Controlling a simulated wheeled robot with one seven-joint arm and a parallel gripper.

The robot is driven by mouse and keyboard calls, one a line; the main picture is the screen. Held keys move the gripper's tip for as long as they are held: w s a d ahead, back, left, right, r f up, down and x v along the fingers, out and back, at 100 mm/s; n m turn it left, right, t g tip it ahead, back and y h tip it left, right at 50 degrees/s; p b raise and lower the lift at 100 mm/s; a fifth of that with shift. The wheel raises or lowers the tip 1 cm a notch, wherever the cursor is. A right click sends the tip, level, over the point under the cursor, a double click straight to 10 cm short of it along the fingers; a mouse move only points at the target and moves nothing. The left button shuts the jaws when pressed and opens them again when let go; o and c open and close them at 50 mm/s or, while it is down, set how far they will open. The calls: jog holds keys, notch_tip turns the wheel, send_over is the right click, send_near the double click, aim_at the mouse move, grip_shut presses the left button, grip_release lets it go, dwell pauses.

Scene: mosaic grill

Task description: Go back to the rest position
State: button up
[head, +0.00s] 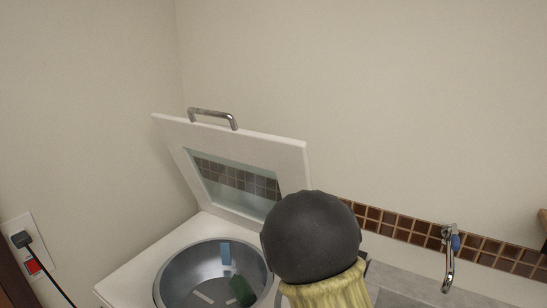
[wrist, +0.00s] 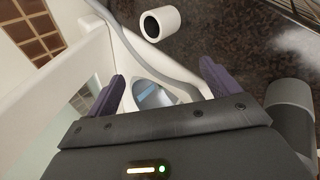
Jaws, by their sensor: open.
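My gripper (wrist: 166,84) shows in the wrist view with its two purple fingers wide apart and nothing between them. Beyond the fingers, the metal drum (wrist: 150,94) of a white top-opening machine is in sight, apart from them. In the head view this drum (head: 171,284) is at the lower middle, with a blue piece (head: 226,254) and a dark green piece (head: 242,291) inside. The machine's white lid (head: 250,138) with a glass window stands raised behind it. I cannot make out the gripper in the head view.
A dark round shape (head: 311,238) above a yellow part blocks the drum's right side; I cannot tell what it is. A metal tap (head: 449,258) stands at right by a brown tiled strip (head: 400,225). A socket with a plug (head: 22,240) is at left. A white cylinder (wrist: 170,17) lies on dark floor.

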jog(key=s+d+r+m+g, duration=0.2)
jog(key=s+r+m, duration=0.1)
jog(key=s+m, duration=0.5)
jog(key=s+d+r+m+g, duration=0.3)
jog(key=s+m, duration=0.5)
jog(key=m, duration=0.1)
jog(key=shift+s+d+r+m+y, duration=0.2)
jog(key=shift+s+m+y, duration=0.1)
jog(key=shift+s, duration=0.1)
